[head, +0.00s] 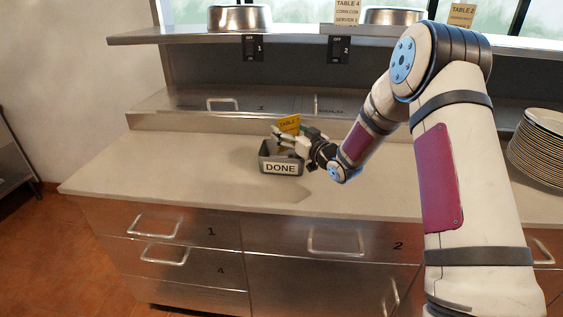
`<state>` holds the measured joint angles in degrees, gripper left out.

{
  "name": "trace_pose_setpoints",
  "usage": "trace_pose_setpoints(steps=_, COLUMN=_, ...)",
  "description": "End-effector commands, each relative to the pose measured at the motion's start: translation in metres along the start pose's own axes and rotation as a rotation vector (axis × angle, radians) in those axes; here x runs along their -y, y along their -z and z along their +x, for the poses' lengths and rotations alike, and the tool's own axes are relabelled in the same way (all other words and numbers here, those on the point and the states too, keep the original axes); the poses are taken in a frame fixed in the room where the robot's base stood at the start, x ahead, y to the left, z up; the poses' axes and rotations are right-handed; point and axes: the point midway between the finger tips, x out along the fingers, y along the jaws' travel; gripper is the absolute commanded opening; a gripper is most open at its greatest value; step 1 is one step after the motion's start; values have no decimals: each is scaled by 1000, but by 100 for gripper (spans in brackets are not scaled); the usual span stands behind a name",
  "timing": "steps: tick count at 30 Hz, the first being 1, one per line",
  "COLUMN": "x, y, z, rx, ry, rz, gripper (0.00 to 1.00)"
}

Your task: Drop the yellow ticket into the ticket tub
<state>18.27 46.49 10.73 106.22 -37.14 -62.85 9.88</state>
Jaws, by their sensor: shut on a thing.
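The yellow ticket (289,124), with "TABLE" printed on it, stands upright just above the ticket tub. The ticket tub (264,165) is a small grey box with a white "DONE" label on the counter. My gripper (280,138) reaches in from the right, with its fingers over the tub's back part. It is shut on the yellow ticket, and its fingers hide the lower part of the ticket. The inside of the tub is mostly hidden by my gripper.
The pale counter (150,165) is clear left of the tub. Stacked plates (537,150) stand at the right. Above, a metal shelf (170,38) holds round metal pans (240,18) and other tickets (346,12). Drawers (155,225) with handles line the counter's front.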

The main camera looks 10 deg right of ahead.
Motion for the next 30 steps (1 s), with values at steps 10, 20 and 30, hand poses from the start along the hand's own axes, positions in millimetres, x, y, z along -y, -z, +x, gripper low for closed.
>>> trace_pose_setpoints(steps=10, x=0, y=1, z=0, rx=0, ry=0, rz=0, gripper=93)
trace_pose_setpoints(steps=20, x=0, y=1, z=-3, rx=0, ry=0, rz=0, gripper=93)
trace_pose_setpoints(steps=30, x=-1, y=0, z=-58, rx=3, ry=-3, rz=0, gripper=93)
